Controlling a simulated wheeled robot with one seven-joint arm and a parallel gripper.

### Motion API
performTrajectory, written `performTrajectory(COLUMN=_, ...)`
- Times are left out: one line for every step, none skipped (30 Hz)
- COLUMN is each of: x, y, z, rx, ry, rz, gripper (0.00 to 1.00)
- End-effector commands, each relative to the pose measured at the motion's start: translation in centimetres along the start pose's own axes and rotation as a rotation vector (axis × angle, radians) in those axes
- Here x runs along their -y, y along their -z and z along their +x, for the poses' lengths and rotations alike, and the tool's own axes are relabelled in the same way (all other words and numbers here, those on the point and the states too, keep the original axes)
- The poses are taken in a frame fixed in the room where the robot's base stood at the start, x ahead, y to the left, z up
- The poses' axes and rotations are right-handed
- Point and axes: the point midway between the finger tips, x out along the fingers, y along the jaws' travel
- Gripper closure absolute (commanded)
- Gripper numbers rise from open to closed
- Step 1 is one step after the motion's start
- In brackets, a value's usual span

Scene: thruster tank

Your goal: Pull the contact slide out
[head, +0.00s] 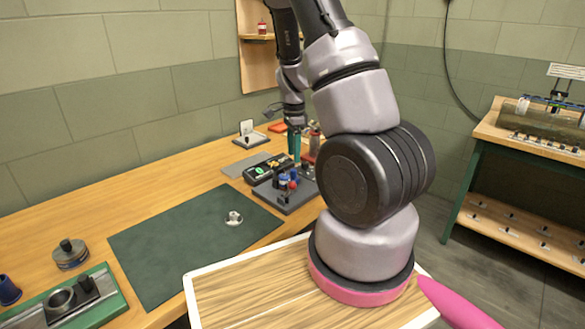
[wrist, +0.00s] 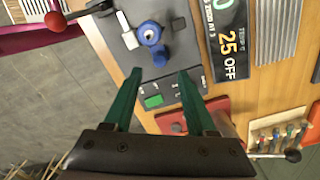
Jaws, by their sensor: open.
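My gripper (wrist: 158,76) is open and empty in the wrist view, its two green fingers spread over a dark grey fixture (wrist: 125,35) with blue round parts (wrist: 152,34). I cannot tell for certain which part is the contact slide, or whether the fingertips touch anything. In the head view my gripper (head: 294,150) points down behind the fixture (head: 292,203), which carries blue and red knobs; my arm covers part of that area.
A black display panel (wrist: 224,38) lies beside the fixture. A red-knobbed lever (wrist: 55,21) reaches in at upper left, and a red plate (wrist: 205,112) and a tool rack (wrist: 278,134) are at lower right. The green mat (head: 180,245) is mostly clear.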

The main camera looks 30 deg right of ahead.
Motion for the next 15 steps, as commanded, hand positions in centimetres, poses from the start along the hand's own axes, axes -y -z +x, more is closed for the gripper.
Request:
performTrajectory(x=-0.1, y=0.1, z=1.2, rx=0.000, ry=-0.005, rz=0.002, gripper=0.43)
performTrajectory(x=-0.1, y=0.1, z=1.7, rx=0.000, ry=-0.004, rz=0.001, gripper=0.43)
performTrajectory(x=-0.1, y=0.1, z=2.4, rx=0.001, ry=-0.004, rz=0.001, gripper=0.43)
performTrajectory(x=-0.1, y=0.1, z=3.0, rx=0.000, ry=-0.003, rz=0.001, gripper=0.43)
performTrajectory(x=-0.1, y=0.1, z=3.4, rx=0.000, ry=-0.003, rz=0.002, gripper=0.43)
performTrajectory(x=-0.1, y=0.1, z=4.0, rx=0.000, ry=-0.003, rz=0.001, gripper=0.43)
performTrajectory(x=-0.1, y=0.1, z=4.4, rx=0.000, ry=-0.002, rz=0.002, gripper=0.43)
performTrajectory(x=-0.1, y=0.1, z=4.8, rx=0.001, ry=-0.002, rz=0.001, gripper=0.43)
performTrajectory(x=0.0, y=0.0, z=5.2, rx=0.000, ry=-0.001, rz=-0.001, gripper=0.43)
performTrajectory(x=0.0, y=0.0, z=5.4, rx=0.001, ry=-0.001, rz=-0.001, gripper=0.43)
performTrajectory(x=0.0, y=0.0, z=5.7, rx=0.001, ry=-0.001, rz=-0.001, gripper=0.43)
performTrajectory(x=0.0, y=0.0, z=5.9, rx=0.001, ry=-0.001, rz=0.000, gripper=0.43)
performTrajectory(x=0.0, y=0.0, z=6.0, rx=0.001, ry=0.000, rz=0.000, gripper=0.43)
performTrajectory(x=0.0, y=0.0, z=6.1, rx=0.000, ry=0.000, rz=-0.001, gripper=0.43)
performTrajectory(x=0.0, y=0.0, z=6.2, rx=0.000, ry=0.001, rz=-0.001, gripper=0.43)
